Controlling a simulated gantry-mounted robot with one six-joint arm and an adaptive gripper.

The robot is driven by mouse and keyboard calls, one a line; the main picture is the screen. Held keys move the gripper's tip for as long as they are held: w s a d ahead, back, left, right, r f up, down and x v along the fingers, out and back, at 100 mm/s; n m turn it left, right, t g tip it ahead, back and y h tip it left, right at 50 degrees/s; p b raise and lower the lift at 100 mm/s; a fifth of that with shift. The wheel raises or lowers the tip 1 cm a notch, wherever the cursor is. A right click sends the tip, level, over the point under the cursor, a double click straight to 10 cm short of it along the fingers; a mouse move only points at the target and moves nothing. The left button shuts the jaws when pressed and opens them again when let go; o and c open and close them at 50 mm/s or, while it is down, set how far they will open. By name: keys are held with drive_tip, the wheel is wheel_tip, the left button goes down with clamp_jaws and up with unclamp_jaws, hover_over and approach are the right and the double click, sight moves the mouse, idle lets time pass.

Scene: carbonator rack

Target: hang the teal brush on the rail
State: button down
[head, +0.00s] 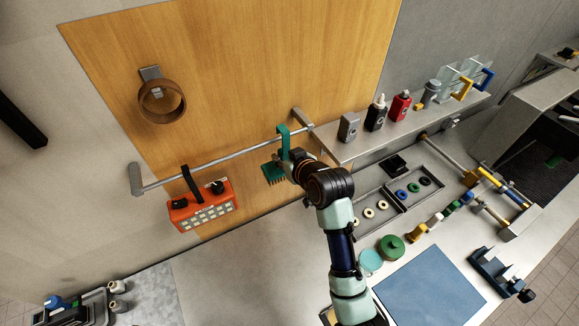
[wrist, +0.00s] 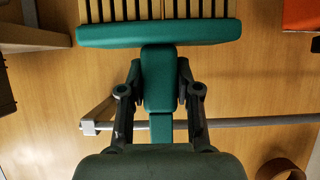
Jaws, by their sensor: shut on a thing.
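The teal brush (head: 283,142) is upright by the right part of the grey rail (head: 215,160), bristle head (head: 273,174) down. Its upper end overlaps the rail in the head view; I cannot tell whether its hook bears on the rail. My gripper (head: 287,166) is shut on the brush handle below the rail. In the wrist view the fingers (wrist: 158,92) close on both sides of the handle (wrist: 157,70), with the brush head (wrist: 158,32) above them. The rail (wrist: 255,121) passes behind the handle there, and my gripper body hides the handle's end.
An orange box with a black strap (head: 203,205) hangs on the rail's left half. A brown ring (head: 162,103) is on a wall bracket above. A shelf (head: 350,148) with several bottles starts just right of the rail's right bracket (head: 302,118). Rail between box and brush is clear.

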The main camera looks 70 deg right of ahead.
drive_tip(key=shift+w+d+f+b, duration=0.1)
drive_tip(key=shift+w+d+b, duration=0.35)
drive_tip(key=shift+w+d, duration=0.2)
drive_tip(key=shift+a+f+b, duration=0.1)
drive_tip(key=shift+f+b, duration=0.55)
drive_tip(key=shift+f, duration=0.65)
drive_tip(key=c, duration=0.7)
unclamp_jaws()
drive_tip(key=v, duration=1.2)
